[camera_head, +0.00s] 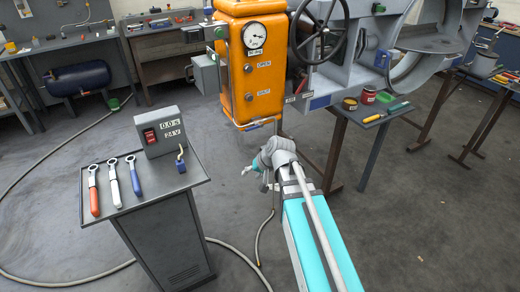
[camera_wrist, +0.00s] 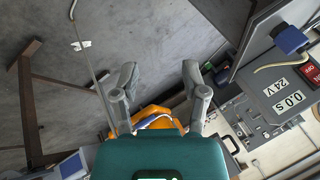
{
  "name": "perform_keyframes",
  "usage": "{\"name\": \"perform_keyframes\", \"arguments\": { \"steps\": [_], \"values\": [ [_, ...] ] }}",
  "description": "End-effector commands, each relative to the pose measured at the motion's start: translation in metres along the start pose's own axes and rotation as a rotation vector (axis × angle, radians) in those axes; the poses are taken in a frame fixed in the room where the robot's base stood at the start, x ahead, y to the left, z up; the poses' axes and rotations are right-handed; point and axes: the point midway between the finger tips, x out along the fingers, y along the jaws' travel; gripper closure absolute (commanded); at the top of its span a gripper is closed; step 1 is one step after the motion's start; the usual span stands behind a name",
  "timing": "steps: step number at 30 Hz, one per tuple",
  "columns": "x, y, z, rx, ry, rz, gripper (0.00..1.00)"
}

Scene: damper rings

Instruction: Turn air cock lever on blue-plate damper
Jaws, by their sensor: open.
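The orange actuator box (camera_head: 233,85), with a round gauge (camera_head: 254,36) and OPEN and SHUT labels, hangs at the top centre of the head view. I cannot clearly make out the air cock lever; a thin pipe hangs below the box. My gripper (camera_head: 256,178) is below the box, apart from it. In the wrist view my gripper (camera_wrist: 158,80) is open, with nothing between its fingertips. An orange part (camera_wrist: 152,117) shows behind the finger bases.
A grey stand (camera_head: 160,222) at left holds three ring-ended tools (camera_head: 113,182) and a 24 V switch box (camera_head: 161,131). A handwheel (camera_head: 318,30) is beside the orange box. A table with cans and tools (camera_head: 378,112) stands right. A hose (camera_head: 225,245) lies on the floor.

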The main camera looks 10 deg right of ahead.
Motion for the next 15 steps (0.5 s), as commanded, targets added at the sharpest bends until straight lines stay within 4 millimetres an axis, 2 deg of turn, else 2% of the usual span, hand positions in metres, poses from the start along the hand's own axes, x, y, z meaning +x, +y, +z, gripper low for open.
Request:
{"name": "perform_keyframes", "arguments": {
  "steps": [1, 3, 9, 15],
  "values": [
    [0.02, 0.004, -0.011, 0.021, 0.038, -0.044, 0.43],
    [0.031, 0.001, -0.027, 0.055, 0.096, -0.111, 0.43],
    [0.057, -0.003, -0.074, 0.169, 0.259, -0.29, 0.43],
    [0.074, 0.006, -0.121, 0.311, 0.419, -0.455, 0.43]
  ]
}}
